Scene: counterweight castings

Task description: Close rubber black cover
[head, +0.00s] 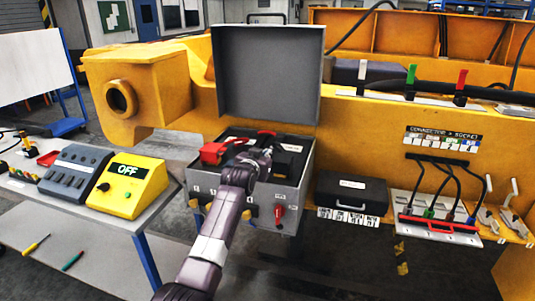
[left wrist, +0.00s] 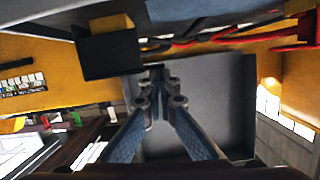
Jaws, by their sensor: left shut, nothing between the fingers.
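A grey box (head: 305,188) stands open against the yellow machine, its lid (head: 268,75) upright. Inside at the right is a black piece (head: 291,149), which looks like the black cover; its exact tilt is hard to tell. A black piece with a yellow block also shows in the left wrist view (left wrist: 112,62), beside the fingertips. A red cover (head: 212,152) is at the box's left. My left gripper (head: 262,156) reaches into the box, shut and empty, just left of the black piece; its fingers also show in the left wrist view (left wrist: 158,80). My right gripper is out of view.
Red and black cables (left wrist: 215,38) run close to the fingers. Red and yellow handles (head: 279,212) are on the box's front. A black case (head: 351,190) and a cable panel (head: 437,228) stand to the right. A table with a yellow "OFF" unit (head: 128,185) is at the left.

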